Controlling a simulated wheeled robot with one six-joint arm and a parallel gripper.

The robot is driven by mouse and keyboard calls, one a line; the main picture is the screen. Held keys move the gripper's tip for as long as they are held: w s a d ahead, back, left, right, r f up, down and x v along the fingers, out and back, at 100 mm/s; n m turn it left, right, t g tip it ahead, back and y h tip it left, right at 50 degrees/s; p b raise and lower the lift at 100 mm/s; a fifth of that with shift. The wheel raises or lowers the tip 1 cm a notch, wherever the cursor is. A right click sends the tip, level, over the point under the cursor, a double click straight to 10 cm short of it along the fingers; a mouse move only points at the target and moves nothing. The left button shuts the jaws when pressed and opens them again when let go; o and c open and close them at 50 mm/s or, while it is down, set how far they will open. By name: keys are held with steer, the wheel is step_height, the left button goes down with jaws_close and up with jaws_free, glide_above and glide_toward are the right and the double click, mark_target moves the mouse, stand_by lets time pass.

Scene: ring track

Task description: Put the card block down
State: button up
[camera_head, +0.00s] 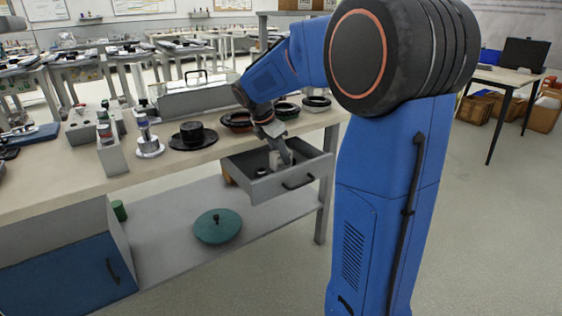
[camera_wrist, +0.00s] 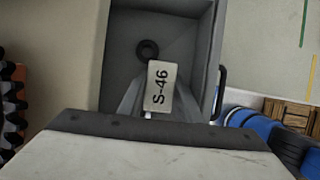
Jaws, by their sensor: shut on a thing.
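In the head view my gripper (camera_head: 282,153) reaches down into the open grey drawer (camera_head: 294,184) under the bench top. The block is small there and partly covered by the gripper. The wrist view looks down into the drawer (camera_wrist: 118,60) beneath the block. I cannot tell whether the block touches the drawer floor.
A small black ring (camera_wrist: 147,50) lies in the drawer beside the block. The bench top (camera_head: 215,150) above holds a black flanged part (camera_head: 192,134), several dark rings and a grey case (camera_head: 195,96). A green round lid (camera_head: 217,226) lies on the lower shelf.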

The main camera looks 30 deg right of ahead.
steer(key=shift+f, duration=1.25)
steer(key=o, duration=1.1)
steer(key=shift+f, duration=0.15)
steer(key=v, duration=1.2)
steer(key=shift+s+a+f+m+t+y, duration=0.75)
steer(key=shift+s+a+f+m, duration=1.1)
steer(key=shift+s+m, duration=2.2)
steer(key=shift+s+a+f+m+t+y, duration=0.8)
steer(key=shift+s+a+f+m, duration=1.2)
steer(key=shift+s, duration=3.95)
steer(key=shift+s+a+f+m+t+y, duration=0.75)
steer(key=shift+s+a+f+m, duration=0.9)
steer(key=shift+s+m, duration=2.45)
